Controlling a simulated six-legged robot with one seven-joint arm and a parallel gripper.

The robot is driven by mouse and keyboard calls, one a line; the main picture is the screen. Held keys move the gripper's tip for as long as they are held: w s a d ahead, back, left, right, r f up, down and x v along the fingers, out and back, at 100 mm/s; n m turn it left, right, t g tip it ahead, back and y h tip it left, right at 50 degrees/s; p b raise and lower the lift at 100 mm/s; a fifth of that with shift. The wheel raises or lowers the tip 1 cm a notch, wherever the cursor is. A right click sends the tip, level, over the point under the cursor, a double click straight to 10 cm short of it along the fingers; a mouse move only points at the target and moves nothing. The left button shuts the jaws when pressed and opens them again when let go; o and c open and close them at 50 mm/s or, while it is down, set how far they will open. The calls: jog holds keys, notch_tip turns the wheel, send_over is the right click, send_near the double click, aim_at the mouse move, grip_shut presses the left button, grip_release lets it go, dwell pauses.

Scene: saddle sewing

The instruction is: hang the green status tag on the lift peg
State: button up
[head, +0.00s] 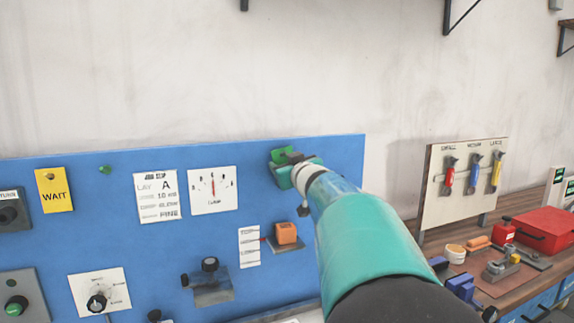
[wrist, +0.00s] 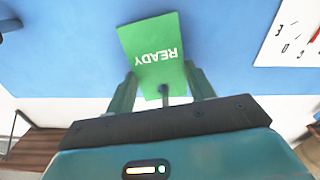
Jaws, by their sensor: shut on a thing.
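The green status tag (wrist: 152,45) reads READY, upside down in the wrist view. My gripper (wrist: 160,80) is shut on its lower part, with one finger at each side. In the head view my gripper (head: 284,173) is at the upper right of the blue panel, and a piece of the green tag (head: 280,154) shows above it. Whether the tag touches the panel cannot be told. A small green peg (head: 105,169) sticks out at the panel's upper left, well left of my gripper. No lift label is readable, so I cannot tell whether it is the lift peg.
A yellow WAIT tag (head: 54,190) hangs left of the green peg. A paper card (head: 158,196) and a gauge (head: 212,190) lie between that peg and my gripper. Knobs and an orange block (head: 286,233) stick out lower down. A tool board (head: 460,185) stands right.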

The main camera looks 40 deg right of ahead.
jog(key=o, duration=0.9)
jog(key=shift+s, duration=0.1)
jog(key=v, duration=1.3)
jog(key=shift+s+a, duration=0.15)
jog(key=shift+s, duration=0.1)
jog(key=s+a+f+g+y, duration=0.2)
jog(key=s+a+f+g, duration=0.2)
jog(key=a+f, duration=0.4)
jog(key=s+a+f+g+y, duration=0.1)
jog(key=s+a+f+g, duration=0.2)
jog(key=s+a+f, duration=0.2)
jog(key=s+a+f+n+g+y, duration=0.1)
jog(key=s+a+f+g, duration=0.3)
jog(key=a+f, duration=0.8)
jog(key=shift+s+a+f+g+y, duration=0.1)
jog(key=shift+s+a+y, duration=0.15)
jog(key=shift+a, duration=0.7)
jog(key=shift+s+a+r+g+y, duration=0.1)
jog(key=shift+s+a+y, duration=0.2)
jog(key=shift+a, duration=0.65)
jog(key=shift+s+a+f+g+y, duration=0.15)
jog(key=shift+a+y, duration=0.1)
jog(key=shift+a, duration=0.7)
